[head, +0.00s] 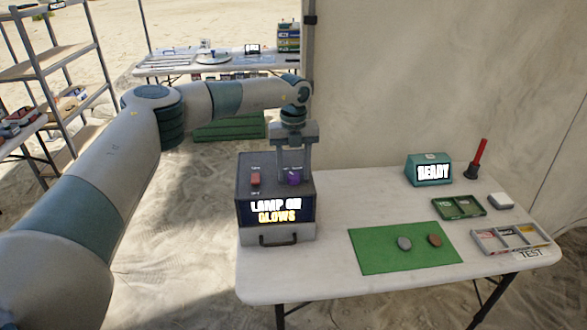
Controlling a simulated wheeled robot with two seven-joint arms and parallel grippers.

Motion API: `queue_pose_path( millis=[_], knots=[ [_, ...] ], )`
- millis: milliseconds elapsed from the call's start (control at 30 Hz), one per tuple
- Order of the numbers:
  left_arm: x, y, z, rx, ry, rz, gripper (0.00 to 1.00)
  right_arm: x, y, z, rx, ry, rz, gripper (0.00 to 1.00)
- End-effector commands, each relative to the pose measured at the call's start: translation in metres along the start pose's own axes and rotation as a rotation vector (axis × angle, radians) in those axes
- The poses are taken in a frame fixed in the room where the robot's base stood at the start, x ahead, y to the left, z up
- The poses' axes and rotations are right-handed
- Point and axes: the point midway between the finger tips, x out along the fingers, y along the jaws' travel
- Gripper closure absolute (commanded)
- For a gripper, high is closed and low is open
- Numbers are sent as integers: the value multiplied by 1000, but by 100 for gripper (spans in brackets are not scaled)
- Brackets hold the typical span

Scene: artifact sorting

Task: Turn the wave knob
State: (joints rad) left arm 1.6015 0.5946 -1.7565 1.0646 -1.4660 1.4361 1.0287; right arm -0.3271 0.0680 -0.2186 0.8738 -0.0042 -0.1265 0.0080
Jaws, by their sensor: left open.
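The dark box (276,191) stands at the left end of the white table, with a lit display reading "LAMP ON" and "GLOWS". On its top are a red switch (255,180) on the left and a purple knob (294,178) on the right; I take the purple one to be the wave knob. My left gripper (294,174) points down over the purple knob, with its open fingers on either side of it. Whether the fingers touch the knob cannot be told. My right gripper is not in view.
On the table (350,290) are a green mat (375,255) with a grey stone (404,243) and a brown stone (434,240), a green tray (440,212), a sectioned tray (486,242), a teal "READY" device (415,172) and a red-handled tool (478,155). A drawer with a handle is under the box.

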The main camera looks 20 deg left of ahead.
Motion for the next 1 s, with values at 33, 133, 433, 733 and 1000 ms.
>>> queue_pose_path(
  millis=[33, 133, 433, 733, 1000],
  knots=[
    [0, 0, 0, 0, 0, 0, 52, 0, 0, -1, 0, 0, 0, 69],
    [1, 0, 0, 0, 0, 0, 52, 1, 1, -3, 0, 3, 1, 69],
    [0, 0, 0, 0, 0, 0, 94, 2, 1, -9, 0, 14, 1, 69],
    [0, 0, 0, 15, 0, 0, 93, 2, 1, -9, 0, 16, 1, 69],
    [1, 0, 0, 112, 1, -1, 93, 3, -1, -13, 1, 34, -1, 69]
  ],
)
